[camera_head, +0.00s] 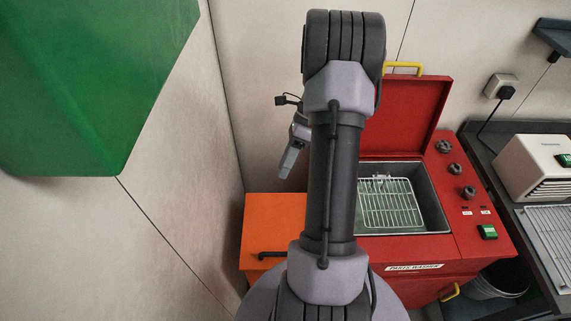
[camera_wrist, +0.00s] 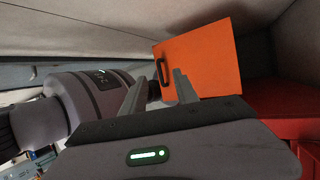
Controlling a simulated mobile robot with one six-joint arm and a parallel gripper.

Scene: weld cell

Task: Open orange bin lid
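The orange bin (camera_head: 262,285) stands against the wall, left of the red parts washer. Its flat orange lid (camera_head: 275,222) looks shut, with a black bar handle (camera_head: 272,255) near the front edge. My arm hides the bin's right part. My gripper (camera_head: 287,166) hangs above the lid's back part, clear of it. In the wrist view the lid (camera_wrist: 208,62) shows beyond the fingers, and the handle (camera_wrist: 162,72) appears between the fingertips, farther off. My gripper (camera_wrist: 159,78) is open and empty there.
The red parts washer (camera_head: 485,258) has its lid (camera_head: 430,115) raised, with a wire basket (camera_head: 388,204) inside. A green box-like object (camera_head: 95,85) juts in at upper left. A bucket (camera_head: 500,283) and dark bench (camera_head: 490,165) are at right. Walls close in behind and left of the bin.

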